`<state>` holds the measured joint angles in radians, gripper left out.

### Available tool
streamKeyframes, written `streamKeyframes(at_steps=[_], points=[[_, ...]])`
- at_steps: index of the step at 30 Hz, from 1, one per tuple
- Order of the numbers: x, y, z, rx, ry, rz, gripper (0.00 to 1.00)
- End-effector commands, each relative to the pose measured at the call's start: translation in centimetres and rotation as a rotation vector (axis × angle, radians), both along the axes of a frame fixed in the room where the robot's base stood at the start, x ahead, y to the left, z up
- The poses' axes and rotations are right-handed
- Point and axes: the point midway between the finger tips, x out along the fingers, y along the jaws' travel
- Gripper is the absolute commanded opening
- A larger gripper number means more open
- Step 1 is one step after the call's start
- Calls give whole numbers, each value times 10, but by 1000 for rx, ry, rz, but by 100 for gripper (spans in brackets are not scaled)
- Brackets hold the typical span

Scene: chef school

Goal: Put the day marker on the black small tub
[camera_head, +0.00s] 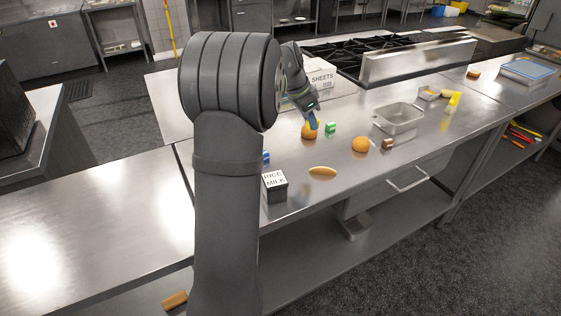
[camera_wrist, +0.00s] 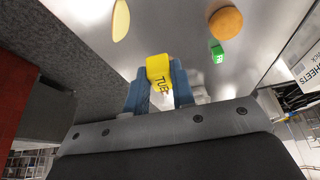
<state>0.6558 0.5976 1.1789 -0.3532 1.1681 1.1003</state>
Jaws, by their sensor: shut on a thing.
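A yellow day marker (camera_wrist: 159,75) with the letters "TUE" is held between the blue fingers of my gripper (camera_wrist: 155,90) in the wrist view. In the head view my gripper (camera_head: 312,122) is over the steel counter, in front of an orange-brown bun, and the marker cannot be made out there. A small black tub (camera_head: 276,192) with a white top reading "RICE MILK" stands near the counter's front edge, to the left of and nearer than my gripper. The tub is not identifiable in the wrist view.
A green block (camera_head: 330,127), buns (camera_head: 360,144), a brown block (camera_head: 387,144), and a yellow oval item (camera_head: 323,171) lie on the counter. A steel pan (camera_head: 400,118) is to the right. A box reading "SHEETS" (camera_head: 321,75) stands behind. A blue item (camera_head: 266,157) is partly hidden by my arm.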

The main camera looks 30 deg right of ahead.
Motion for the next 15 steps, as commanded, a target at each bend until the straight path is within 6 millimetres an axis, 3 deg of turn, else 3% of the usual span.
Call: streamKeyframes(at_steps=[6,15], points=[[-56,35,29,1,-3,-94,1],[-135,87,51,0,-1,-224,1]])
